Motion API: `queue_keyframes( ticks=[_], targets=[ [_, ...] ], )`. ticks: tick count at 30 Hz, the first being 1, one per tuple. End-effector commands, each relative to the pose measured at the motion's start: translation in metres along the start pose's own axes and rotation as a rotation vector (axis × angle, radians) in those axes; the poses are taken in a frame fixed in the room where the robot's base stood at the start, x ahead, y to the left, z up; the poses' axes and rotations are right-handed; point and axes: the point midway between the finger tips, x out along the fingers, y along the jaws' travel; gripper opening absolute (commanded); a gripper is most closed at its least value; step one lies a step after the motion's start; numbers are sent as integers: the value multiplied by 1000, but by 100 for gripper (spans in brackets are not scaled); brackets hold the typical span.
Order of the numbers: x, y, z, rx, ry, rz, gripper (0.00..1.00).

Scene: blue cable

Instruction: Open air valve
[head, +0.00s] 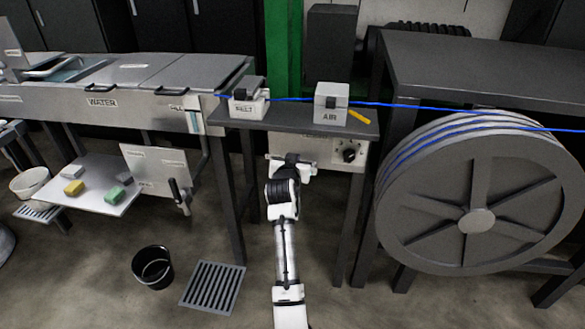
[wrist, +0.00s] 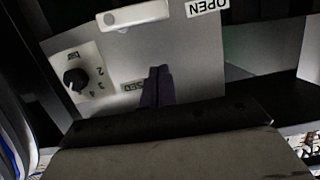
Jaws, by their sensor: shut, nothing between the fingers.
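The air box (head: 331,104), a light grey block marked AIR, stands on the dark bench with a yellow lever (head: 359,117) at its right side. A grey panel (head: 327,151) hangs at the bench front below it. In the wrist view the panel (wrist: 125,62) shows upside-down, with an OPEN label (wrist: 207,6) and a second label (wrist: 133,86) partly hidden by my fingers. My gripper (head: 292,159) is in front of and below the bench. Its dark fingertips (wrist: 158,72) are together and empty, pointing at the panel. I cannot tell whether they touch it.
A black dial knob (head: 348,154) is on the panel and shows in the wrist view (wrist: 75,79). A blue cable (head: 386,105) runs past the belt box (head: 248,101) to a large reel (head: 477,190) at right. A bucket (head: 153,267) stands on the floor.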

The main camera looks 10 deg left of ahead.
Motion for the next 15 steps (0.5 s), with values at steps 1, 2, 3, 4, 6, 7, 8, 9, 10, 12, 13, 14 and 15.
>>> queue_keyframes(
  ticks=[1, 2, 3, 4, 6, 7, 8, 9, 10, 12, 13, 14, 15],
  targets=[
    [-10, 0, 3, 1, 3, -1, 0],
    [-15, 0, 3, 1, 3, -1, 0],
    [-22, 0, 3, 1, 3, -1, 0],
    [-28, 0, 3, 1, 3, -1, 0],
    [-40, 0, 2, 1, 3, -2, 0],
    [-44, 0, 2, 1, 3, -2, 0],
    [-48, 0, 2, 1, 3, -2, 0],
    [-53, 0, 2, 0, 3, -2, 0],
    [-57, 0, 1, 0, 4, -2, 0],
    [-63, 0, 1, 0, 2, -1, 0],
    [-66, 0, 1, 0, 2, -1, 0],
    [-67, 0, 1, 0, 2, -1, 0],
    [-69, 1, 1, 0, 2, -1, 0]
  ],
)
